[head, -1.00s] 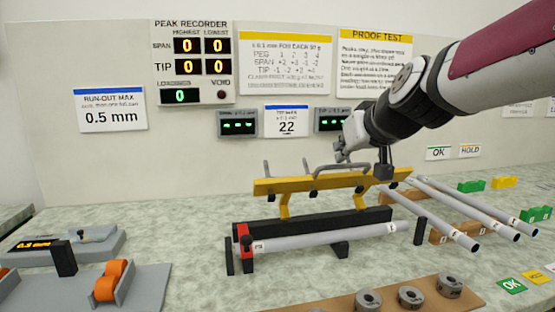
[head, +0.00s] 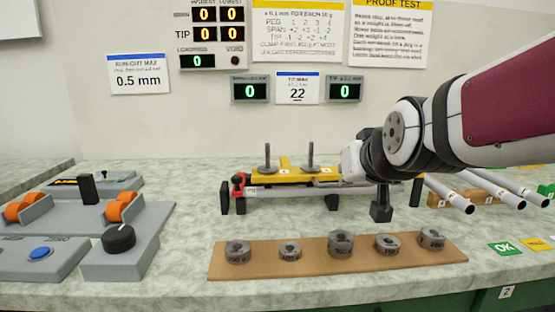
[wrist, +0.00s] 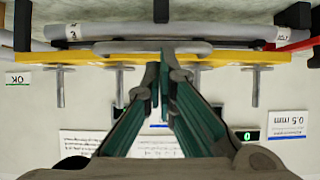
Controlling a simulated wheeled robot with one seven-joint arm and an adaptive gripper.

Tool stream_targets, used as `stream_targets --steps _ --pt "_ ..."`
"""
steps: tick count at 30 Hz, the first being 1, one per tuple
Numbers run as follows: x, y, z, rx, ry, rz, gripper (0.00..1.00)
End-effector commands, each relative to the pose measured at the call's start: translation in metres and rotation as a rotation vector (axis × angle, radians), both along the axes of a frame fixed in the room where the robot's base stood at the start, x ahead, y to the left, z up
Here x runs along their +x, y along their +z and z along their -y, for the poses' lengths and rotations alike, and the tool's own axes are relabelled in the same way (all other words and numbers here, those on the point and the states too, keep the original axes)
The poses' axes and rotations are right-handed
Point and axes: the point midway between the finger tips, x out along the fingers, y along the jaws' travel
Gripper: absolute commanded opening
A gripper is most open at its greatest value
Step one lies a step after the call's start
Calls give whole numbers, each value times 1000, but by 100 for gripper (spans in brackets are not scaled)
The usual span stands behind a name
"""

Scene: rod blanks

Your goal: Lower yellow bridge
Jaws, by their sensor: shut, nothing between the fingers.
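The yellow bridge (head: 292,175) sits low, close above and behind the grey rod (head: 345,190) in the black stand. Upright pegs (head: 267,157) stand on it. In the wrist view the bridge (wrist: 95,57) crosses the top, picture upside down, with a grey handle bar (wrist: 140,47) and the rod (wrist: 240,32) beyond. My gripper (head: 350,162) is at the right part of the bridge; its fingertips are hard to make out there. In the wrist view my gripper (wrist: 165,72) is shut and empty, its tips beside the bridge and handle; contact cannot be told.
A brown board (head: 225,268) with several grey weights lies in front. More rods (head: 450,193) rest on a rack at right. A grey fixture with orange rollers (head: 122,207) and a black knob (head: 118,239) stands at left. Two small displays (head: 250,90) on the wall read 0.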

Motion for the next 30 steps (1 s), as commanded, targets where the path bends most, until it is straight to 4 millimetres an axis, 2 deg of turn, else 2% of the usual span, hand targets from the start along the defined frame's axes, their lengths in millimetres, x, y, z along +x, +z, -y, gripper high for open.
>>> stream_targets --steps 3,10,26,30 --pt "0 -12 -2 -1 -1 0 0" --pt "0 -21 -5 0 0 1 0" --pt "0 -22 -5 0 0 1 0" --pt "2 -17 -5 0 0 1 0"
